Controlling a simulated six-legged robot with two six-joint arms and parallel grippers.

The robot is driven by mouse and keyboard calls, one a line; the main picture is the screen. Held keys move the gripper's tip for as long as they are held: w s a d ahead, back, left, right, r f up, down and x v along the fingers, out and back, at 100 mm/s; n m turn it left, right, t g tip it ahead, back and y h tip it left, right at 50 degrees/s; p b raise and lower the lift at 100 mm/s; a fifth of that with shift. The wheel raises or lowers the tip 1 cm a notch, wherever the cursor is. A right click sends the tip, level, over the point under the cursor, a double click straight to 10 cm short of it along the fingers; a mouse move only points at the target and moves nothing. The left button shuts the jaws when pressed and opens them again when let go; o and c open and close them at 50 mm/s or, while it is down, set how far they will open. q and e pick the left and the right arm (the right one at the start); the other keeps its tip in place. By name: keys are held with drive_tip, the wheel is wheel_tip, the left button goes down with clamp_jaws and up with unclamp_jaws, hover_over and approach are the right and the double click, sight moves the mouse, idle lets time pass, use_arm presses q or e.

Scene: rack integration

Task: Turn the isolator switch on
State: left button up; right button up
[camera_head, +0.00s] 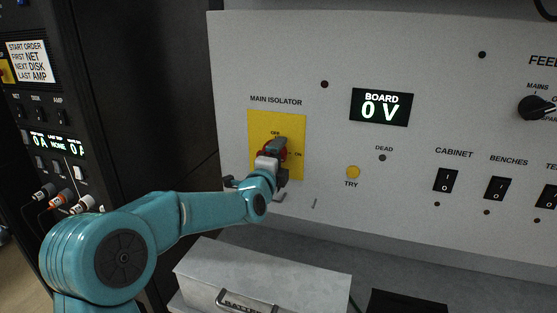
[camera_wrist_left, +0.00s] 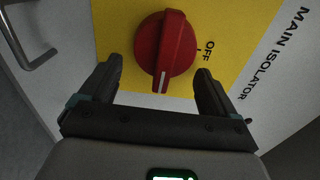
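The main isolator is a red rotary knob on a yellow plate (camera_head: 292,127), with OFF above and ON to the right. In the left wrist view the red knob (camera_wrist_left: 166,48) has a white pointer mark directed down the picture, a quarter turn from the OFF label (camera_wrist_left: 208,50). That is the side where the head view shows ON. My left gripper (camera_head: 277,150) is in front of the knob and hides most of it there. In the wrist view the left gripper's (camera_wrist_left: 160,82) fingers are apart, with gaps between them and the knob. My right gripper is out of view.
The board display (camera_head: 381,107) reads 0 V. A yellow TRY button (camera_head: 352,172) and black rocker switches (camera_head: 447,180) lie to the right on the panel. A grey battery box (camera_head: 262,272) stands below. A dark rack (camera_head: 120,100) stands at the left.

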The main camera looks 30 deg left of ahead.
use_arm(q)
drive_tip(key=b+v, duration=0.4)
drive_tip(key=v, duration=1.2)
drive_tip(key=shift+s+d, duration=0.15)
